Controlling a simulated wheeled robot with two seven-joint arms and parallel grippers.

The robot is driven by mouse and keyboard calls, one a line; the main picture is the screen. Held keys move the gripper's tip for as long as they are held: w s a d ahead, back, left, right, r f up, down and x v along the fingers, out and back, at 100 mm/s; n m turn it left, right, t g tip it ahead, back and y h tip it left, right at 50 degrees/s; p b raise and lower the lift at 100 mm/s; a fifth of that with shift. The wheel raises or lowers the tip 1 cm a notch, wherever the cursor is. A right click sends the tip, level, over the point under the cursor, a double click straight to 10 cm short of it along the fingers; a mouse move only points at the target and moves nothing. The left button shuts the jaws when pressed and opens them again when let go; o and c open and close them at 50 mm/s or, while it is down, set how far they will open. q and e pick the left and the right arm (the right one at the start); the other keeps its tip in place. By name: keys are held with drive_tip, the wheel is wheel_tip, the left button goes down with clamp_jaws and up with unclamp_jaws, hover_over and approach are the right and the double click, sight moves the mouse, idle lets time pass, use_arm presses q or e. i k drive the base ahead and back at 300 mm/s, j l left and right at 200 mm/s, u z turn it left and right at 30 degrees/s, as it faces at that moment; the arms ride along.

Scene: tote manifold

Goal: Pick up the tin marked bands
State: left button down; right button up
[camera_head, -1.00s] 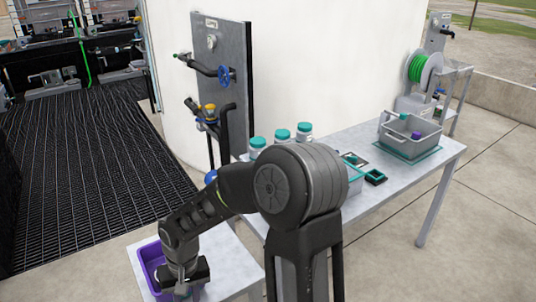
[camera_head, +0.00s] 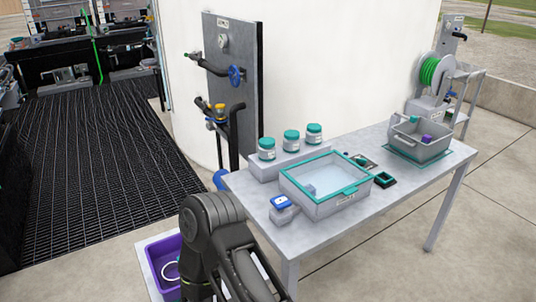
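No label reading bands can be made out. Three round containers with teal lids stand in a row on a grey riser at the table's left end: a left one (camera_head: 267,149), a middle one (camera_head: 291,141) and a right one (camera_head: 314,134). Their pale labels are too small to read. A small grey container with a blue lid (camera_head: 282,208) stands in front of them, near the table's front edge. I cannot tell which is the tin. One of my arms shows at the bottom, but neither gripper is in view.
A teal-rimmed clear-topped box (camera_head: 325,197) sits mid-table (camera_head: 390,210), beside a small dark tray (camera_head: 384,180). A grey tote (camera_head: 421,147) stands at the far right end. A purple bin (camera_head: 160,252) sits lower left, partly behind my arm. A valve panel (camera_head: 249,100) rises behind.

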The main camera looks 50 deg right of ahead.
sight(266, 155)
drive_tip(key=i, duration=0.5)
drive_tip(key=z, duration=1.95)
